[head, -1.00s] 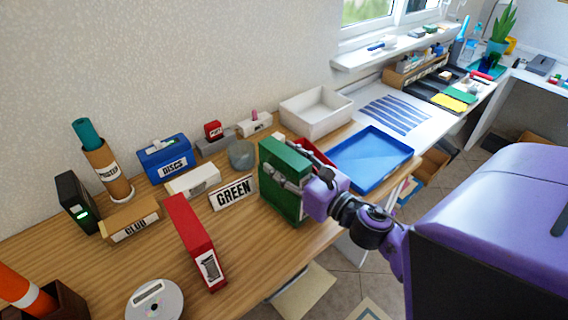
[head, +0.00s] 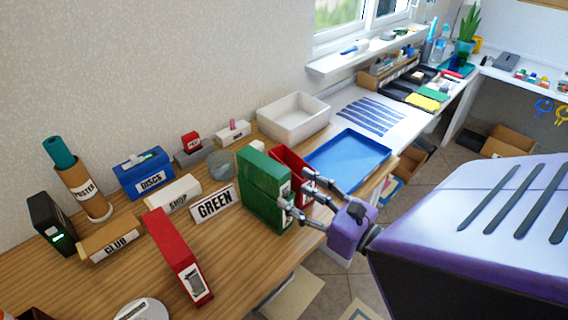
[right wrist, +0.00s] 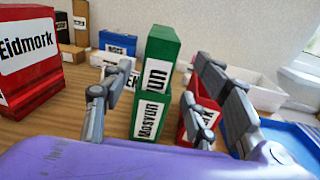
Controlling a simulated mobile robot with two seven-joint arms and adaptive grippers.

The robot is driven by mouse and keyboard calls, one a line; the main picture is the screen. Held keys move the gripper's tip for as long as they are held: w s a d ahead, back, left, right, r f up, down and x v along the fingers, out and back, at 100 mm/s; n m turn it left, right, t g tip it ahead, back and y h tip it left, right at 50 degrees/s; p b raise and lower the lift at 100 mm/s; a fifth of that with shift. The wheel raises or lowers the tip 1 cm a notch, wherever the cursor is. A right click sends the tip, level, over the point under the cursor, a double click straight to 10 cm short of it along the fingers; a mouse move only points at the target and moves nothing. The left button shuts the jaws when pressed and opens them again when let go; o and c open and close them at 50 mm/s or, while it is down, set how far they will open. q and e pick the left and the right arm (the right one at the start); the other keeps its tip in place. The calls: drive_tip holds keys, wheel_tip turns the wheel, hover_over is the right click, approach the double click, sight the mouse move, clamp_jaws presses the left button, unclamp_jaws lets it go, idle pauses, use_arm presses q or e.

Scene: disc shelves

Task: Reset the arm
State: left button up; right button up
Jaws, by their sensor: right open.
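My right gripper (head: 298,190) is open and empty, with its fingers spread at the right side of the green cases. In the right wrist view the upper green case (right wrist: 161,58) and lower green case (right wrist: 148,117) stand between the spread fingers, beyond the fingertips. I cannot tell whether a finger touches them. A red case (head: 279,158) stands just behind the green ones, partly hidden. My left gripper is not in view.
A blue tray (head: 352,158) and a white bin (head: 294,117) lie beyond the green cases.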

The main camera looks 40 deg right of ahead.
drive_tip(key=shift+s, duration=0.55)
drive_tip(key=shift+d, duration=0.1)
